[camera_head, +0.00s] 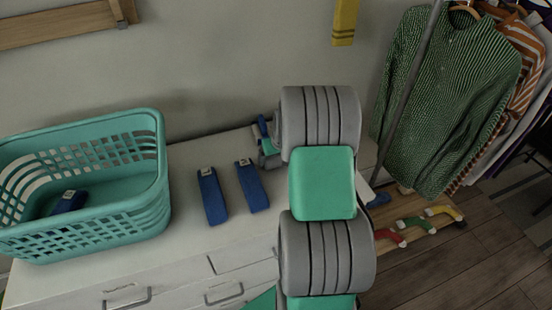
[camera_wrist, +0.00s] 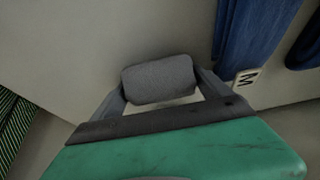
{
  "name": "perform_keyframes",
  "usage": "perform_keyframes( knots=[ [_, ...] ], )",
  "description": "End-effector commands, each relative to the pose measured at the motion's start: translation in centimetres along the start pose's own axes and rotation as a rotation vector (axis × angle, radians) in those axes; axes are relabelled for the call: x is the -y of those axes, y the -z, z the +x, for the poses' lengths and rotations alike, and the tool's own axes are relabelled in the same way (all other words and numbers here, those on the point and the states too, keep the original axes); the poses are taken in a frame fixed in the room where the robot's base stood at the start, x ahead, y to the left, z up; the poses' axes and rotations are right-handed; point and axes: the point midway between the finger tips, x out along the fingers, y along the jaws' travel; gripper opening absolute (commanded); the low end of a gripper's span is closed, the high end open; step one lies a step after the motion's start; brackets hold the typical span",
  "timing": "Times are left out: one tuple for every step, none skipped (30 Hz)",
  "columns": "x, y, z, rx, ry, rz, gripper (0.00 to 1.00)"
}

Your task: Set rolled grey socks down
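The rolled grey socks (camera_wrist: 158,80) show in the wrist view as a short grey roll between the two fingers of my gripper (camera_wrist: 162,88). The fingers press on both ends of the roll. Behind the roll is the pale dresser top (camera_head: 225,230); I cannot tell whether the roll touches it. In the head view my arm hides the socks and most of my gripper, which is at the back of the dresser, right of two blue folded items (camera_head: 212,197) (camera_head: 252,186).
A teal laundry basket (camera_head: 150,205) with a blue item (camera_head: 69,202) inside stands on the dresser's left.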

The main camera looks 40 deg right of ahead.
Motion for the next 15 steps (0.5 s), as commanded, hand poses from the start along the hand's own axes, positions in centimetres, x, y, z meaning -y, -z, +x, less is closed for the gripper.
perform_keyframes(
  knots=[
    [0.00,0.01,-0.01,0.000,0.000,0.000,0.83],
    [0.00,0.01,-0.01,0.000,0.000,0.000,0.80],
    [0.00,0.01,-0.02,0.000,0.000,0.000,0.77],
    [0.01,0.01,-0.02,0.000,0.000,0.000,0.75],
    [0.01,0.01,-0.02,0.000,0.000,0.000,0.72],
    [0.01,0.01,-0.02,0.000,0.000,0.000,0.69],
    [0.01,0.01,-0.02,0.000,0.000,0.000,0.66],
    [0.02,0.01,-0.03,0.000,0.000,0.000,0.64],
    [0.02,0.01,-0.03,0.000,0.000,0.000,0.61],
    [0.02,0.01,-0.03,0.000,0.000,0.000,0.58],
    [0.02,0.01,-0.03,0.000,0.000,0.000,0.56],
    [0.02,0.01,-0.03,0.000,0.000,0.000,0.53],
    [0.02,0.01,-0.03,0.000,0.000,0.000,0.50],
    [0.02,0.01,-0.03,0.000,0.000,0.000,0.48],
    [0.02,0.01,-0.03,0.000,0.000,0.000,0.44]
  ],
)
